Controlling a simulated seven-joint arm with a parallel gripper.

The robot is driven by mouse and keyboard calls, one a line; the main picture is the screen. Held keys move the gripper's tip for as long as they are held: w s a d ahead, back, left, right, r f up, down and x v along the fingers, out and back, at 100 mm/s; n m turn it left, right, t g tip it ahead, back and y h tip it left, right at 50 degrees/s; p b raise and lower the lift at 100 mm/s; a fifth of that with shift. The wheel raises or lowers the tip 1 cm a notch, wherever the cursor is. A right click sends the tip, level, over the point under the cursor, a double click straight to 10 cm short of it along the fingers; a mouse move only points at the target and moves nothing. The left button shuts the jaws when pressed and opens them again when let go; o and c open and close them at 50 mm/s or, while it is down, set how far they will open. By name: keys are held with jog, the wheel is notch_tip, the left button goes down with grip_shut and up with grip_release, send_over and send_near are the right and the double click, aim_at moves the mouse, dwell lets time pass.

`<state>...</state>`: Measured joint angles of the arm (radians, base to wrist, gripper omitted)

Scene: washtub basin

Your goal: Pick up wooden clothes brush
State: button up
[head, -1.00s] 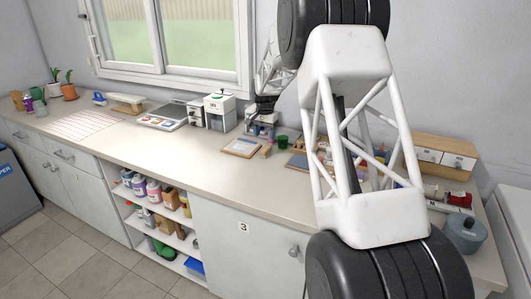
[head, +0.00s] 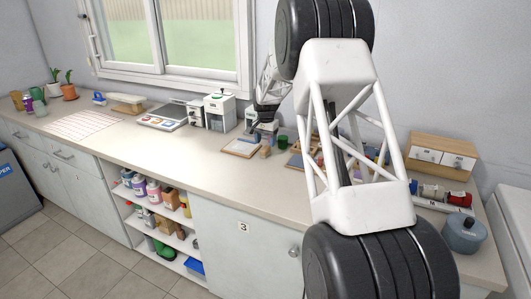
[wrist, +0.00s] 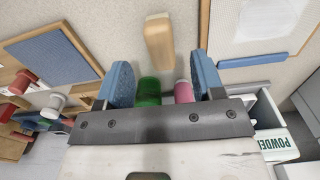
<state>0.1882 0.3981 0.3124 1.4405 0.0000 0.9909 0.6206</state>
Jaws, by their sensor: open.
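A wooden block-like piece with a paler end, which looks like the clothes brush (wrist: 158,42), lies on the counter in the wrist view, just beyond my fingertips. In the head view it is small (head: 265,152), between a framed board and a blue board. My gripper (wrist: 163,78) is open, its two blue finger pads apart and nothing gripped. The brush lies roughly in line with the gap, apart from the pads. In the head view my gripper (head: 264,112) hangs over the back of the counter, partly hidden by my arm.
A green cylinder (wrist: 148,91) and a pink one (wrist: 184,91) show between the pads. The framed board (head: 243,147) and blue board (wrist: 51,58) flank the brush. A white powder box (head: 220,110) stands close by. The counter front (head: 215,168) is clear.

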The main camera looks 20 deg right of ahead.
aim_at(265, 148)
jog(key=shift+f, duration=0.2)
jog(key=shift+a+f, duration=0.1)
jog(key=shift+f, duration=2.4)
jog(key=shift+c, duration=0.4)
jog(key=c, duration=0.9)
